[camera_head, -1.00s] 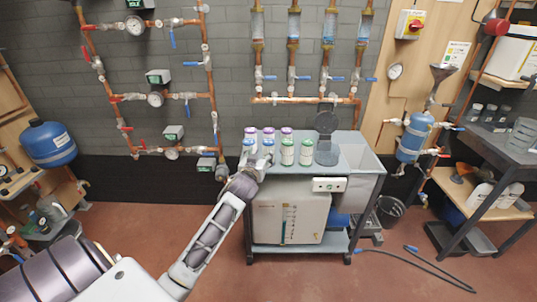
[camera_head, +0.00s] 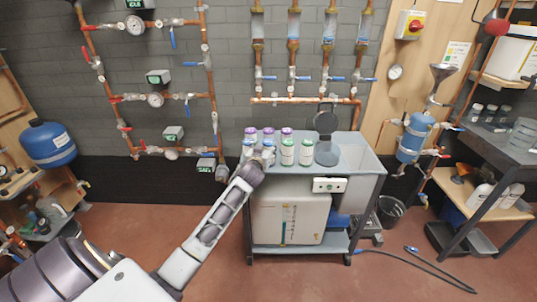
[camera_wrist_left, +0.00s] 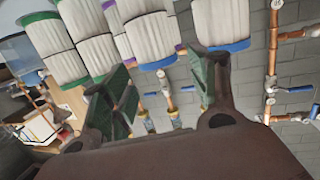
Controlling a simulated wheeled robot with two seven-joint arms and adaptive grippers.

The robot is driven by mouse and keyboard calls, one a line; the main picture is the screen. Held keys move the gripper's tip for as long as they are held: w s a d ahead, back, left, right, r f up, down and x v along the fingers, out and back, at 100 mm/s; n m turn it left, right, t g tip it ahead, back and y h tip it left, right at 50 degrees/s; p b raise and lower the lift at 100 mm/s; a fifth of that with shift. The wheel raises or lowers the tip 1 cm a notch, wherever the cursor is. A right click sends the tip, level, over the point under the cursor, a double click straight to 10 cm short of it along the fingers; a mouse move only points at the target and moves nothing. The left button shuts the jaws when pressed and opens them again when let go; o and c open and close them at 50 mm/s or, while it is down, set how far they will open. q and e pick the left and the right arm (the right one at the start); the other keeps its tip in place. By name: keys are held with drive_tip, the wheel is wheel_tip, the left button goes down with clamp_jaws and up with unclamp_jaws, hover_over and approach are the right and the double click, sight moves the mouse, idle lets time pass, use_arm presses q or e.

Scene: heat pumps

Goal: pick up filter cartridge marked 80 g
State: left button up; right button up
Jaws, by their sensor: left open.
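Several white filter cartridges stand grouped on the trolley top (camera_head: 352,160). They have coloured end rims: purple at the back (camera_head: 287,134), green in front (camera_head: 306,152), and blue at the left, partly hidden by my gripper. No 80 g marking is readable. My left gripper (camera_head: 262,160) is at the front left of the group. In the left wrist view its fingers (camera_wrist_left: 160,92) are open and empty. A blue-rimmed cartridge (camera_wrist_left: 150,38) shows beyond the gap, with another blue-rimmed one (camera_wrist_left: 222,22) to its right and green-rimmed ones (camera_wrist_left: 95,55) to its left. My right gripper is not in view.
Copper pipes with valves (camera_head: 308,99) run along the wall behind. A hose (camera_head: 435,268) lies on the floor at right. The right part of the trolley top is clear.

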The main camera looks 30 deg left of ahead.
sight(267, 145)
use_arm(q)
drive_tip(key=shift+w+a, duration=0.2)
drive_tip(key=shift+w, duration=0.3)
drive_tip(key=shift+w+f, duration=0.1)
drive_tip(key=shift+w+a+f, duration=0.1)
drive_tip(key=shift+w+a, duration=0.1)
drive_tip(key=shift+w, duration=0.5)
drive_tip(key=shift+x, duration=1.6)
drive_tip(key=shift+w+f, duration=0.15)
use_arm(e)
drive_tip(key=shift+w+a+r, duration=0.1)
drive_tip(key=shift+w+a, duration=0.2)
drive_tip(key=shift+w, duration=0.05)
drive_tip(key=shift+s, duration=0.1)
use_arm(q)
drive_tip(key=c, duration=1.2)
